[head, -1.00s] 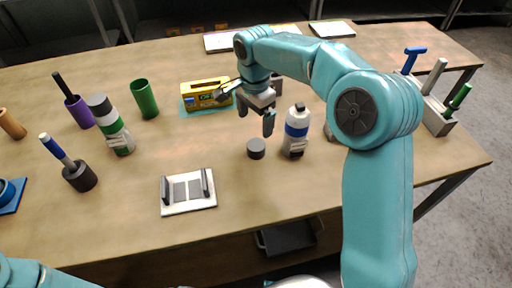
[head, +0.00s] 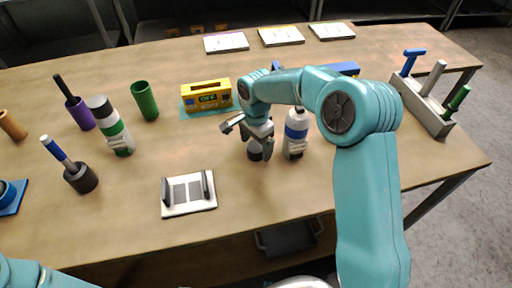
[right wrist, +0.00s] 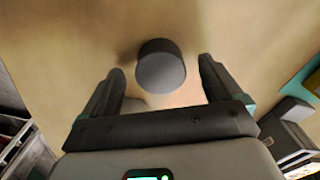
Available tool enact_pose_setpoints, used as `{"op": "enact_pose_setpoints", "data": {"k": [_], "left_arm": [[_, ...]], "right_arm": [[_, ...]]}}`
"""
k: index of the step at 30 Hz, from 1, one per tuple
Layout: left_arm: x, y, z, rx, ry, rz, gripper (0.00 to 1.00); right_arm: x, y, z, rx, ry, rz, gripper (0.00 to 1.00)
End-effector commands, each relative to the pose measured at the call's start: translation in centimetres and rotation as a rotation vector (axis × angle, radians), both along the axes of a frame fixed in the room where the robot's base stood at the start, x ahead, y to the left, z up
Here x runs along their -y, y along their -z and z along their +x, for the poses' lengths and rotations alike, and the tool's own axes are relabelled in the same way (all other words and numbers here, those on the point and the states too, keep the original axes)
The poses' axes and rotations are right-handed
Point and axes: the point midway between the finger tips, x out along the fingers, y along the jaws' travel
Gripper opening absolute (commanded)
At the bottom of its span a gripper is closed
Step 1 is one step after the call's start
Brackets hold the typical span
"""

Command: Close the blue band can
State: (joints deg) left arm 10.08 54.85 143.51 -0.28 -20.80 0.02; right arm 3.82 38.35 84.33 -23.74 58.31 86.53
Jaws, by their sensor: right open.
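The blue band can (head: 296,136), white with a blue band and a dark base, stands upright on the table right of my right gripper. Its top is partly hidden by my arm. A short dark grey cap (head: 255,153) sits on the table just left of the can, partly covered by the gripper. My right gripper (head: 250,140) is open above the cap. In the right wrist view the cap (right wrist: 160,66) lies between and slightly beyond the two open fingers, touching neither. My left gripper is out of view.
A white fixture with two dark uprights (head: 188,208) lies front left. A green-banded bottle (head: 117,138), a green cup (head: 145,100) and a yellow box (head: 206,95) stand further left. A grey tool rack (head: 425,106) stands right. The table front centre is clear.

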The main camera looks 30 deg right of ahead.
Motion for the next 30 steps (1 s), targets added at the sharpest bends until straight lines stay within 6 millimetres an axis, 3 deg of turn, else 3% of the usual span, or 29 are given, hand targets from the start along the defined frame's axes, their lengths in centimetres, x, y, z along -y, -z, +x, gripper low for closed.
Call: {"op": "enact_pose_setpoints", "data": {"k": [4,14,15,20,30], "left_arm": [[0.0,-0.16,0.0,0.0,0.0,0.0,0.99],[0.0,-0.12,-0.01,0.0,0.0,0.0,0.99],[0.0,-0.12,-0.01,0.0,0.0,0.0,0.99],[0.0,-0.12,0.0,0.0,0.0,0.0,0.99],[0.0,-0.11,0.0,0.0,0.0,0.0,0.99]], "right_arm": [[-0.04,1.27,-0.02,0.0,0.0,0.001,0.92],[-0.03,1.38,0.01,0.001,0.0,0.0,0.92],[-0.03,1.38,0.01,0.001,0.0,0.0,0.86],[-0.04,1.36,0.02,0.002,0.0,0.0,0.35],[-0.03,1.17,0.03,0.002,0.0,0.0,0.34]]}}
